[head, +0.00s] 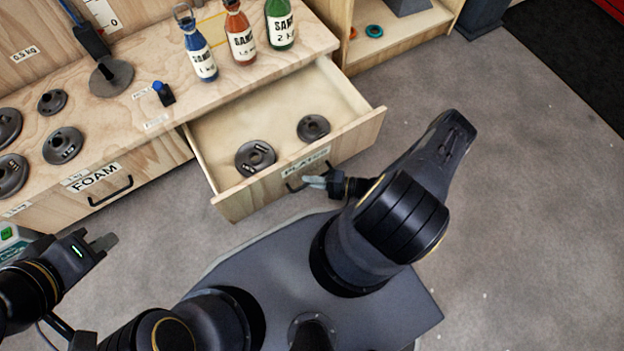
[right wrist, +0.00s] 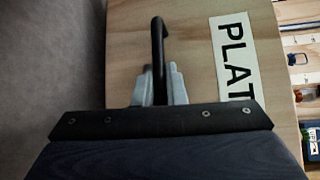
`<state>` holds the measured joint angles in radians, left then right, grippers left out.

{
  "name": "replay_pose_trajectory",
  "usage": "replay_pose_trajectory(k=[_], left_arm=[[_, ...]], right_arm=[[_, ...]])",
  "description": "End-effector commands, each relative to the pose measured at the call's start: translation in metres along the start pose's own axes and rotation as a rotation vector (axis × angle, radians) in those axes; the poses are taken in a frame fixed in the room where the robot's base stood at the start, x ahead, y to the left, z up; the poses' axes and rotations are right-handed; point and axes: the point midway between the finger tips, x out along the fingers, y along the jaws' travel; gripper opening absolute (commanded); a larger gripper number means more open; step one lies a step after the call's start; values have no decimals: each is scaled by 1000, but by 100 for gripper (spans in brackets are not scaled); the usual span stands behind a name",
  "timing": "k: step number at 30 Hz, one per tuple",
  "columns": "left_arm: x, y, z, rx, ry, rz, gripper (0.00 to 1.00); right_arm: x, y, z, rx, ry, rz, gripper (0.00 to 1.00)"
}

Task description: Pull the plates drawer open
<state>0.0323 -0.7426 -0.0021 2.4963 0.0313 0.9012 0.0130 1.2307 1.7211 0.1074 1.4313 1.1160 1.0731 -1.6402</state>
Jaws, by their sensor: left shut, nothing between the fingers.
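The plates drawer (head: 237,205) is pulled well out of the wooden bench, its light wood interior exposed. Its front carries a PLATES label (head: 306,161), also in the right wrist view (right wrist: 235,60), and a black bar handle (head: 292,186). My right gripper (head: 316,182) is at this handle. In the right wrist view, its grey fingers (right wrist: 160,86) sit on either side of the handle (right wrist: 158,45), closed on it. My left gripper (head: 103,242) is shut and empty at lower left, apart from the bench.
Two dark weight plates (head: 256,157) (head: 313,128) lie in the drawer. The FOAM drawer (head: 140,170) beside it is shut. Sand bottles (head: 241,38), a blue-topped item (head: 163,93) and several plates (head: 63,146) stand on the bench top. Grey floor (head: 540,200) is clear at right.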

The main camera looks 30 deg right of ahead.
Motion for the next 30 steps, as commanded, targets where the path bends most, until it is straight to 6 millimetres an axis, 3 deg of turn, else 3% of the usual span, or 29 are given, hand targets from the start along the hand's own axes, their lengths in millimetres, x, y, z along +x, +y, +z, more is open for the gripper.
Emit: replay_pose_trajectory(k=[1,5,15,30], left_arm=[[0,0,0,0,0,0,0],[0,0,0,0,0,0,0],[-1,1,-1,0,0,0,0],[-14,6,-7,0,0,0,0]], right_arm=[[-1,0,-1,-1,3,2,15],[-1,0,-1,-1,2,2,32],[-4,0,-1,0,2,1,33],[-75,0,-1,-1,4,3,33]])
